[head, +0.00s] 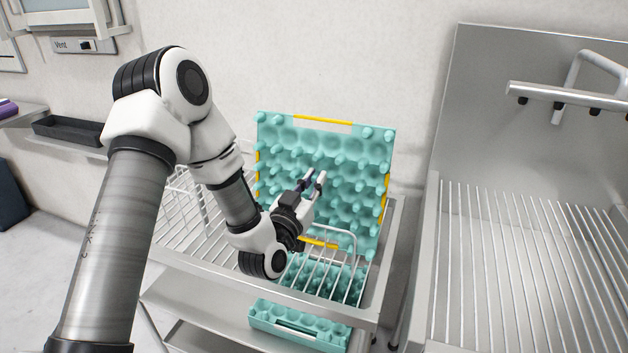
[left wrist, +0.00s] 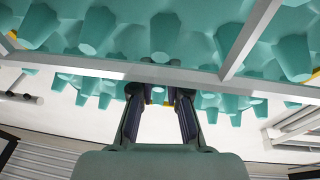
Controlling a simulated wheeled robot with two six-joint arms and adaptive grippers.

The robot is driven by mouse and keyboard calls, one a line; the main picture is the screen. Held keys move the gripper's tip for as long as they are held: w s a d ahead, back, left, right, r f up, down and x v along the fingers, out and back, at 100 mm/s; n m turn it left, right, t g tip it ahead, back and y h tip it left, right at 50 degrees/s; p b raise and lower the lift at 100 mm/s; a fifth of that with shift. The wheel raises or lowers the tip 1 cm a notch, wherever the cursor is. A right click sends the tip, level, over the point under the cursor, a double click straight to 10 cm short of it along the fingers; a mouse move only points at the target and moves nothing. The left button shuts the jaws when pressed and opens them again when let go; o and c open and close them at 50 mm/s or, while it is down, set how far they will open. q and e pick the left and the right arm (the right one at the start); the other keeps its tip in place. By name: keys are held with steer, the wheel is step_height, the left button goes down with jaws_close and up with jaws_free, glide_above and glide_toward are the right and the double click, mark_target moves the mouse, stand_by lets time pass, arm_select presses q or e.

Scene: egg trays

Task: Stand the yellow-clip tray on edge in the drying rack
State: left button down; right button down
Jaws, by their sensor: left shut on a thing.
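The yellow-clip tray (head: 353,140) is a teal egg tray with knobs and yellow clips along its edges. It stands on edge, leaning slightly, in the wire drying rack (head: 190,205) at its right end. My left gripper (head: 316,180) is in front of the tray's knobbed face and shut on it; the exact grip point is hard to see. In the left wrist view my gripper's fingers (left wrist: 160,95) are close together with a bit of yellow between them. Rack wires cross that view in front of the teal knobs (left wrist: 175,35). My right gripper is not in view.
Another teal tray (head: 300,325) lies below the rack on the steel cart (head: 215,295). A steel sink unit with a ribbed drainboard (head: 520,260) stands to the right. The rack's left part is empty. A wall shelf holds a dark tray (head: 68,130).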

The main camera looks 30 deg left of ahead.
arm_select(q)
steer(key=c, duration=1.1)
jaws_free()
steer(key=shift+s, duration=0.1)
steer(key=shift+b+v, duration=0.8)
steer(key=shift+v, duration=3.15)
